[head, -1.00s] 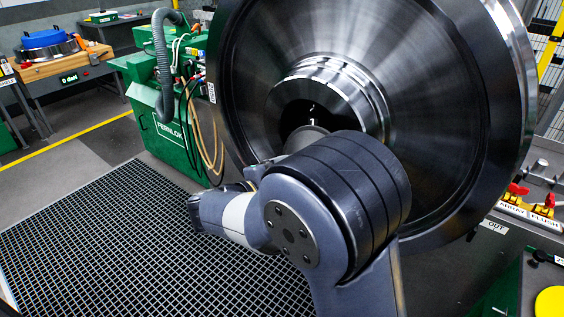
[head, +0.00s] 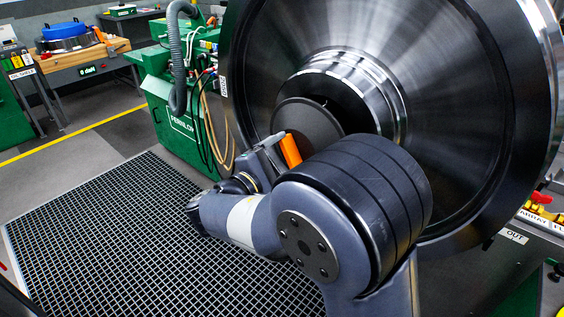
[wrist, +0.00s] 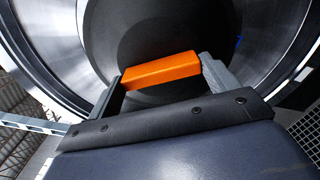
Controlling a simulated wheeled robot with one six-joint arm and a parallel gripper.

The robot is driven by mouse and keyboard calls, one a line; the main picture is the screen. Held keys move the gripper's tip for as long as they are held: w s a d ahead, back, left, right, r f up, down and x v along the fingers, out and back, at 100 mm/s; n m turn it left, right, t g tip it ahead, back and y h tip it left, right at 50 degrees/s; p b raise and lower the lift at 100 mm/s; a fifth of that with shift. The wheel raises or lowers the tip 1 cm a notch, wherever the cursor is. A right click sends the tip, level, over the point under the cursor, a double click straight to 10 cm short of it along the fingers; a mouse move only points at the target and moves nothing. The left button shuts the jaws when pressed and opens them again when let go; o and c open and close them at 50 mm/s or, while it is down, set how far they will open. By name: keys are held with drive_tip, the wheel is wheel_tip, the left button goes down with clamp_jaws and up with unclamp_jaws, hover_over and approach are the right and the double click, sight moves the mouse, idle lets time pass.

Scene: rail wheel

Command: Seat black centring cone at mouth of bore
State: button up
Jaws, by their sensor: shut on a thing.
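The black centring cone (head: 305,126) shows as a dark round disc in front of the wheel's hub (head: 372,95), covering most of the bore mouth in the head view. A dark strip of the bore shows past its right edge. My gripper (head: 284,152) is shut on the cone's orange handle (head: 291,150). In the wrist view the orange handle (wrist: 160,70) lies between both fingers, with the black cone (wrist: 180,30) just behind it. The cone's far side is hidden, so I cannot tell whether it touches the bore edge.
The large steel wheel (head: 475,110) fills the right side. A green machine (head: 170,115) with hoses stands left of it. A floor grating (head: 100,240) lies at the lower left. A workbench (head: 85,62) stands at the back left.

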sight(296, 150)
drive_tip(key=shift+b+x, duration=0.35)
drive_tip(key=shift+x, duration=1.75)
drive_tip(key=shift+r, duration=0.15)
drive_tip(key=shift+b, duration=0.6)
drive_tip(key=shift+x, duration=0.8)
idle(0.3)
drive_tip(key=o, duration=1.2)
drive_tip(key=b+v, duration=0.1)
drive_tip(key=v, duration=1)
drive_tip(key=shift+w+d, duration=0.1)
drive_tip(key=shift+d, duration=0.05)
